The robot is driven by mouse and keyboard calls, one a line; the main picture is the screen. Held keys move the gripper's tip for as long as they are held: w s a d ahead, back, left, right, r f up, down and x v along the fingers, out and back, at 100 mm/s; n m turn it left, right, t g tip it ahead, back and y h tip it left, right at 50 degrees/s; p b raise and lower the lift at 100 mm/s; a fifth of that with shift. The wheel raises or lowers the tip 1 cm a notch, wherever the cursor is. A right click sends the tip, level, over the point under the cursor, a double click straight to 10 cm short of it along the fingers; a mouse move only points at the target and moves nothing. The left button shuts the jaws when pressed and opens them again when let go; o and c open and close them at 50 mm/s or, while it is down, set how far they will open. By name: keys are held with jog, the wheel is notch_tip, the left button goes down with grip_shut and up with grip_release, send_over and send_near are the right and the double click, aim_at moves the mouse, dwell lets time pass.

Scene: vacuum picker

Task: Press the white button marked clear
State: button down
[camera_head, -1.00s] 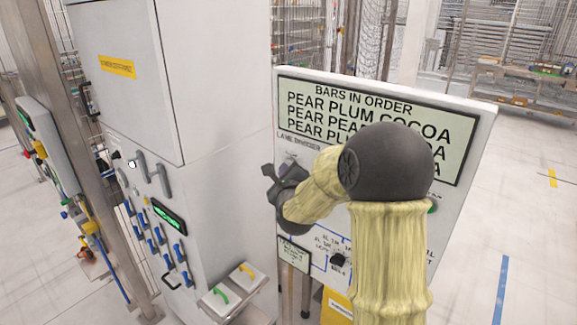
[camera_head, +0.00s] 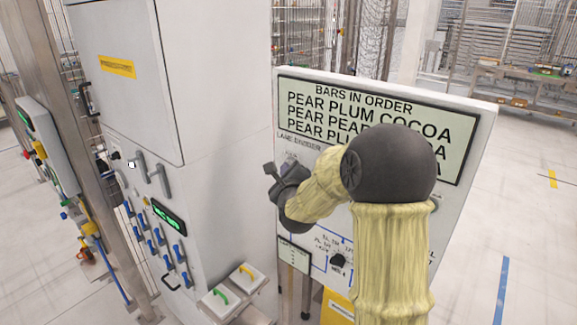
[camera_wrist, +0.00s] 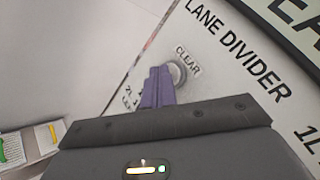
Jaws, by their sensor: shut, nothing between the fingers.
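The white clear button (camera_wrist: 178,72) is a round pale knob on the sign panel (camera_wrist: 215,70), just below the printed word CLEAR in the wrist view. My gripper (camera_wrist: 160,76) is shut and empty. Its purple fingertips overlap the lower left of the button in the wrist view; I cannot tell if they touch it. In the head view my gripper (camera_head: 270,170) is at the left edge of the panel (camera_head: 467,185), and my arm hides much of the panel. The button cannot be made out there.
A tall white cabinet (camera_head: 225,90) with several blue handles (camera_head: 158,236) stands left of the panel. Two small boxes with a green handle (camera_head: 227,295) and a yellow handle (camera_head: 246,270) sit below. Open floor (camera_head: 520,215) lies to the right.

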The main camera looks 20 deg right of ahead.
jog(key=shift+a, duration=0.1)
jog(key=shift+s+a+b, duration=0.45)
jog(key=shift+a+b, duration=0.05)
jog(key=shift+b, duration=0.05)
jog(key=s+a+b, duration=0.1)
jog(key=a, duration=0.1)
jog(key=s+a+b, duration=0.1)
jog(key=s+a, duration=0.1)
dwell(0.5)
dwell(0.4)
